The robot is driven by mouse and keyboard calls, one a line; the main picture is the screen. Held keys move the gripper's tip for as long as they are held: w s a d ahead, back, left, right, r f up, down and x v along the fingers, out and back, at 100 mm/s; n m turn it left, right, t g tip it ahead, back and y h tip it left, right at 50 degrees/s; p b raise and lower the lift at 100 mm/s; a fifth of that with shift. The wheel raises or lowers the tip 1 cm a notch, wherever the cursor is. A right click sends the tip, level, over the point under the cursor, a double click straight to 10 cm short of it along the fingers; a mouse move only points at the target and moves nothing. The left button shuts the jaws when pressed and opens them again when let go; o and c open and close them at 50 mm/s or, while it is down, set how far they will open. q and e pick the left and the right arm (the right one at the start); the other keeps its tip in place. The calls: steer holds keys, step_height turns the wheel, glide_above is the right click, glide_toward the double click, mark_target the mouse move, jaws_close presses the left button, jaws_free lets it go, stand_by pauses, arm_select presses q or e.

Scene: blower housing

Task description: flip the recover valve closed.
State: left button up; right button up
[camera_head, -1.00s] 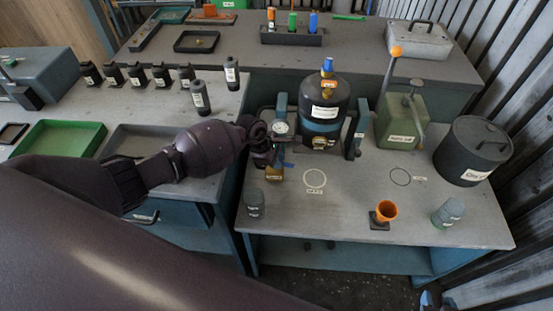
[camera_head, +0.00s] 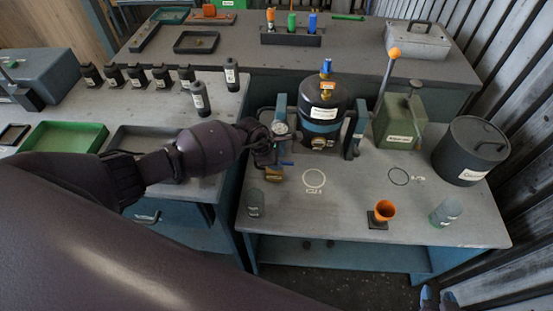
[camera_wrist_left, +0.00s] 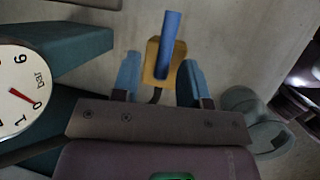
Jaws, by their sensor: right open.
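The recover valve shows in the left wrist view as a blue lever (camera_wrist_left: 168,35) on a yellow-brass body (camera_wrist_left: 155,68). In the head view its brass body (camera_head: 273,174) sits low beside the black tank, partly hidden by my left gripper. My left gripper (camera_head: 274,156) is at the valve. In the left wrist view its two blue fingertips (camera_wrist_left: 160,78) stand apart on either side of the brass body, with visible gaps and no clear contact. The lever points up in that view, beyond the fingertips. My right gripper (camera_head: 438,297) shows only its two parted tips at the bottom edge.
A round gauge (camera_wrist_left: 20,88) is close to the left of my left gripper. The black tank (camera_head: 322,110) stands between blue uprights behind the valve. The bench front is mostly clear.

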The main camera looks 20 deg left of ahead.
arm_select(q)
steer(key=shift+s, duration=0.1)
steer(key=v, duration=1)
steer(key=shift+r, duration=0.35)
stand_by(0.4)
